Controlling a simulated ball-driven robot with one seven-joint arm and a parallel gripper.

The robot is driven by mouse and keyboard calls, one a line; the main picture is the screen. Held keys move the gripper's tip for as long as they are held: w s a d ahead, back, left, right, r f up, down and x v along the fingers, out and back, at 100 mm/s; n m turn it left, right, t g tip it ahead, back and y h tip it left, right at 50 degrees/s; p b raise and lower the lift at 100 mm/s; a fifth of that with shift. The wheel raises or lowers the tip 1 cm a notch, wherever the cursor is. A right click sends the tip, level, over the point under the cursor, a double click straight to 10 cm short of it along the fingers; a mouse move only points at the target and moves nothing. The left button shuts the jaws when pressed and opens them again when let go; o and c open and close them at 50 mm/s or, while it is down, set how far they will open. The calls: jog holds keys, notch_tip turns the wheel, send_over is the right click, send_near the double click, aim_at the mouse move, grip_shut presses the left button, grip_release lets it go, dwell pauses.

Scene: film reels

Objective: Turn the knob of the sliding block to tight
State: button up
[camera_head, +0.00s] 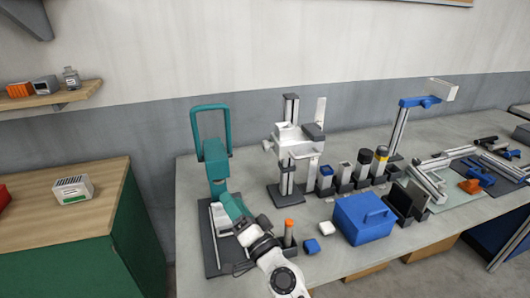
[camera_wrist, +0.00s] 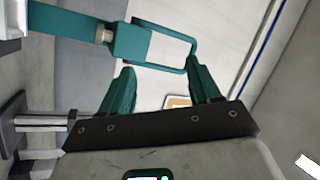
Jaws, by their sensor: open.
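My gripper (camera_wrist: 161,63) is open in the wrist view, its two teal tapered fingers apart with nothing between them. Beyond the fingers is a teal block (camera_wrist: 131,42) with a teal loop and a small round metal stub (camera_wrist: 103,33) on its left side. The teal loop (camera_head: 210,107) also shows in the head view, upright at the left of the bench above my wrist. A white block (camera_head: 288,138) with a dark grey part at its right sits on vertical posts near the middle of the bench. I cannot tell which piece is the sliding block. Its knob's setting cannot be read.
A blue box (camera_head: 362,220), a small blue block (camera_head: 312,246) and an orange-topped cylinder (camera_head: 288,228) stand right of my wrist. Several dark holders and a blue-armed stand (camera_head: 418,102) are farther right. A wooden-topped cabinet (camera_head: 100,185) stands at the left, separated from the bench.

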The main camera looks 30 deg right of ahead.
jog(key=w+d+r+m+h, duration=0.3)
jog(key=d+m+h, duration=0.2)
jog(key=m+h, duration=0.35)
jog(key=m+g+h+p, duration=0.1)
jog(key=m+g+h, duration=0.5)
jog(key=m, duration=0.2)
send_near(265, 150)
jog(key=x, duration=1)
jog(key=c, duration=1)
